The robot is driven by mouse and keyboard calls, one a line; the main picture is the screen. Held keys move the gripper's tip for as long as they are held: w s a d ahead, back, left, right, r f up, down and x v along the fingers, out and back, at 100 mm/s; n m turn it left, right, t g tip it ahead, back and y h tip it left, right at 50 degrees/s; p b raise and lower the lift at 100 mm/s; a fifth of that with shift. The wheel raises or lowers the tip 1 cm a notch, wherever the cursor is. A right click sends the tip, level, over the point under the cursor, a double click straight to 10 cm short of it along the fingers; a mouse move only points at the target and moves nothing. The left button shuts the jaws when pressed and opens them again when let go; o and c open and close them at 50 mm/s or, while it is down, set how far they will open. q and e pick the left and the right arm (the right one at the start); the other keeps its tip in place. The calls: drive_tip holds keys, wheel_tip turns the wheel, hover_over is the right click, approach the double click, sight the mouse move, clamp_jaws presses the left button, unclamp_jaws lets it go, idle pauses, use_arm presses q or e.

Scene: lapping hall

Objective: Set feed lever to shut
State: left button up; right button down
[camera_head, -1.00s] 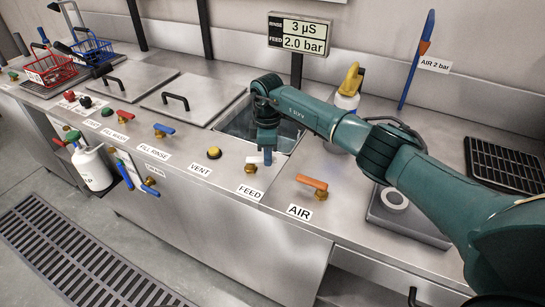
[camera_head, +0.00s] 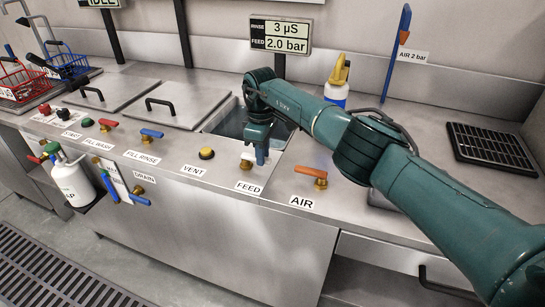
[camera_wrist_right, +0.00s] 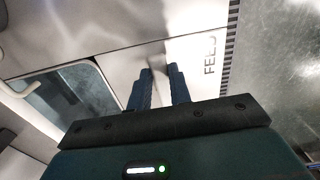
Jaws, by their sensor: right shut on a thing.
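The feed lever (camera_head: 247,156) is a small white handle on a brass valve, behind the FEED label (camera_head: 249,188) on the steel counter's front strip. My right gripper (camera_head: 261,157) points down at it from above, its blue fingertips shut on the handle. The fingers cover part of the lever, so its exact angle is hard to tell. My left gripper is not in view.
An orange AIR lever (camera_head: 311,172) stands to the right and a yellow VENT button (camera_head: 206,153) to the left. An open rinse basin (camera_head: 226,122) lies behind. A display (camera_head: 281,34) reads 3 µS and feed 2.0 bar. A yellow-topped bottle (camera_head: 337,90) stands behind my arm.

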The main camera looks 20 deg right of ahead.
idle(0.4)
drive_tip(key=c, duration=1.3)
unclamp_jaws()
drive_tip(key=shift+r, duration=0.1)
wheel_tip(320, 180, up, 13)
drive_tip(key=shift+a+r, duration=0.1)
drive_tip(key=shift+s, duration=0.1)
